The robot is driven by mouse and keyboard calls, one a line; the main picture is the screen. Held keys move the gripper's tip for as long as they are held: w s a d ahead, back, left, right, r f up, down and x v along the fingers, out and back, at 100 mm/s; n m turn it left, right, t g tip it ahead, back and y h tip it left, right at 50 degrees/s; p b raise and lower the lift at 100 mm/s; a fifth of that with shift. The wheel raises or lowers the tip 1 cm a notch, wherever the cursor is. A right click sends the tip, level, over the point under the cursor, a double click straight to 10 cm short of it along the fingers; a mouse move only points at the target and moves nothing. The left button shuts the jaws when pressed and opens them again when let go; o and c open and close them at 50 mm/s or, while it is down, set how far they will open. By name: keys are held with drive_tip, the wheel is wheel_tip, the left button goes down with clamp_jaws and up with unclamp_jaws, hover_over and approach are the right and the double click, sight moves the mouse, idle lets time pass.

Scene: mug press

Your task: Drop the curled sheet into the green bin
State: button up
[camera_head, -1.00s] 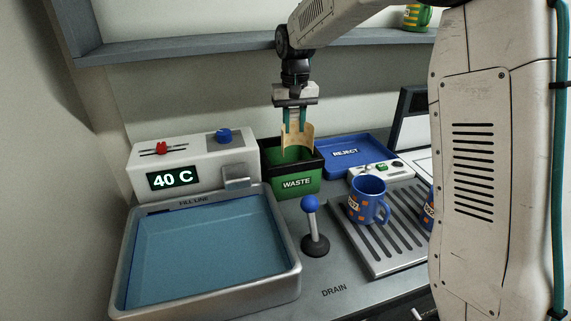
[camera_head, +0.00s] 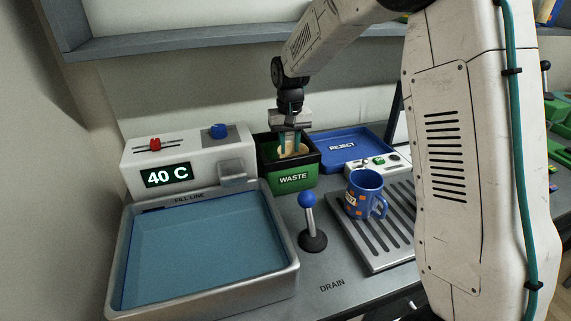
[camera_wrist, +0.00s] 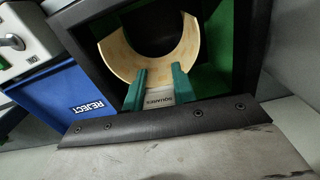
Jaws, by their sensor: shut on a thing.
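The curled sheet (camera_wrist: 120,57) is a tan, half-round piece, seen from above in the wrist view with its open side away from my gripper. In the head view the sheet (camera_head: 294,149) sits down inside the mouth of the green bin (camera_head: 291,181), which has a black rim and a WASTE label. My gripper (camera_wrist: 158,85) has green fingers and is shut on the sheet's near edge. In the head view my gripper (camera_head: 290,143) points down into the bin. The sheet's lower part is hidden by the bin wall.
A blue REJECT tray (camera_head: 350,147) stands right of the bin. A white unit reading 40 C (camera_head: 187,162) is to the left, behind a water basin (camera_head: 205,250). A blue-knobbed lever (camera_head: 309,221) stands in front of the bin. A blue mug (camera_head: 362,194) is on the slotted drain (camera_head: 395,225).

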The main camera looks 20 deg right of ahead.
drive_tip(key=shift+f, duration=0.2)
drive_tip(key=o, duration=0.9)
drive_tip(key=shift+r, duration=0.15)
wheel_tip(320, 180, up, 8)
drive_tip(key=shift+f, duration=0.2)
